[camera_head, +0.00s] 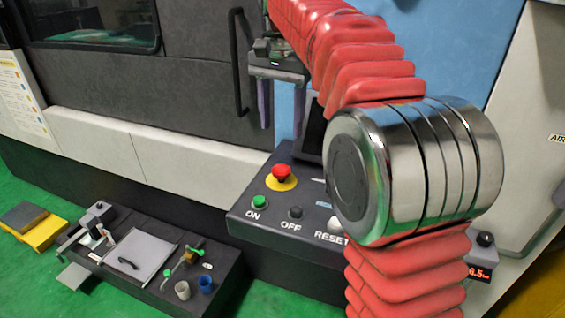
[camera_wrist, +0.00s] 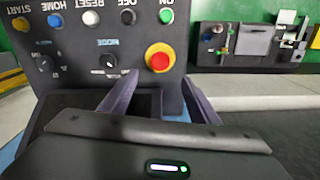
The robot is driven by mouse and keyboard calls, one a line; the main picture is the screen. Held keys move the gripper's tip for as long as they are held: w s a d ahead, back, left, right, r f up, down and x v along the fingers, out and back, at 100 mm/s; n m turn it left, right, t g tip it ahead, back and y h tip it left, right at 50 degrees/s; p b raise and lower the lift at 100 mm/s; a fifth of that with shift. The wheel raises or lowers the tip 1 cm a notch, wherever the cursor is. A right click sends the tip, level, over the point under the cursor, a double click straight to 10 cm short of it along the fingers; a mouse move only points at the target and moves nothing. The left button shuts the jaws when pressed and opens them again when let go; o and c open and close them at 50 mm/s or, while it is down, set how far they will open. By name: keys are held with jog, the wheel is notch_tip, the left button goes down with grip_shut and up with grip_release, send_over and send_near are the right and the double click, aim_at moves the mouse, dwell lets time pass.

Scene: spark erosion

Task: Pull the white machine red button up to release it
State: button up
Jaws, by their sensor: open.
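The red mushroom button (camera_head: 281,173) sits on a yellow disc on the sloped dark control panel (camera_head: 243,215) of the white machine. In the wrist view the red button (camera_wrist: 159,61) is beyond my fingertips, between their lines and nearer the middle. My gripper (camera_head: 281,127) is open and empty, its two fingers pointing down above and behind the button. In the wrist view my gripper (camera_wrist: 160,78) shows one finger on each side, apart from the button. Nothing touches the button. My red arm and its metal joint hide the right part of the panel in the head view.
Beside the red button are a green ON button (camera_head: 260,202), a black OFF button (camera_head: 295,212) and a white RESET button (camera_head: 336,224). A dark tray (camera_head: 147,292) with tools stands at lower left. A vertical door handle (camera_head: 237,62) is left of my gripper.

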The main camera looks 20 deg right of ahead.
aim_at(282, 168)
notch_tip(282, 168, down, 12)
jog(key=shift+r, duration=0.1)
dwell(0.5)
jog(key=shift+c, duration=0.3)
